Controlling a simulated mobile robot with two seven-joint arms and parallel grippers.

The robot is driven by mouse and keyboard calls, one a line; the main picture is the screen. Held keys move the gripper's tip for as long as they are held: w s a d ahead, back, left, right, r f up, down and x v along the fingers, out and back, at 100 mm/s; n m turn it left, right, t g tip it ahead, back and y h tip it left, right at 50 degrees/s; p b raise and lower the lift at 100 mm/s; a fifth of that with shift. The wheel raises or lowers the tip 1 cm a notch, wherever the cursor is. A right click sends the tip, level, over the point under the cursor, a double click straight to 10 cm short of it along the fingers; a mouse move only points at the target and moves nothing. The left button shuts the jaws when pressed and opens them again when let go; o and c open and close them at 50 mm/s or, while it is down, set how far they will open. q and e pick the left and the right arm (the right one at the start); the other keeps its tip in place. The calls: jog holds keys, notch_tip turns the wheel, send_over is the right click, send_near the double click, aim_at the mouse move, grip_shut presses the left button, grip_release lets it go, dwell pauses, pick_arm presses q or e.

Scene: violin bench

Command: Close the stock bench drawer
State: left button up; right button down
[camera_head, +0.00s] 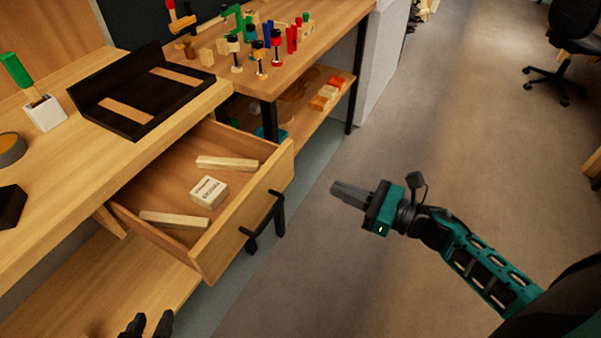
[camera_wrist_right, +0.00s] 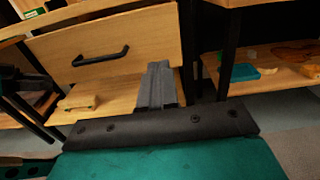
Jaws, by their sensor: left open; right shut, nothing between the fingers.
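The stock bench drawer (camera_head: 238,222) is pulled well out from under the wooden bench top in the head view. Its front carries a black bar handle (camera_head: 264,226). Inside lie two pale wood strips and a small labelled block (camera_head: 209,192). The right wrist view also shows the drawer front (camera_wrist_right: 150,45) and its handle (camera_wrist_right: 100,58). My right gripper (camera_head: 336,188) is shut and empty, over the floor to the right of the drawer front and apart from it. My left gripper (camera_head: 149,321) is open at the bottom edge, below the drawer, mostly cut off.
The bench top (camera_head: 60,170) holds a black tray (camera_head: 140,92) and a white cup with a green-handled tool. A second bench (camera_head: 290,60) with several clamps stands beyond the drawer, its black leg close by. The floor (camera_head: 330,270) right of the drawer is clear.

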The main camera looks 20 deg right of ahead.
aim_at(286, 169)
jog(key=x, duration=0.9)
jog(key=shift+w+a, duration=0.2)
jog(key=shift+w, duration=0.05)
pick_arm(q)
jog(key=shift+s+a+f, duration=0.15)
jog(key=shift+a, duration=0.15)
pick_arm(e)
jog(key=shift+w+a, duration=0.3)
jog(key=shift+w, duration=0.05)
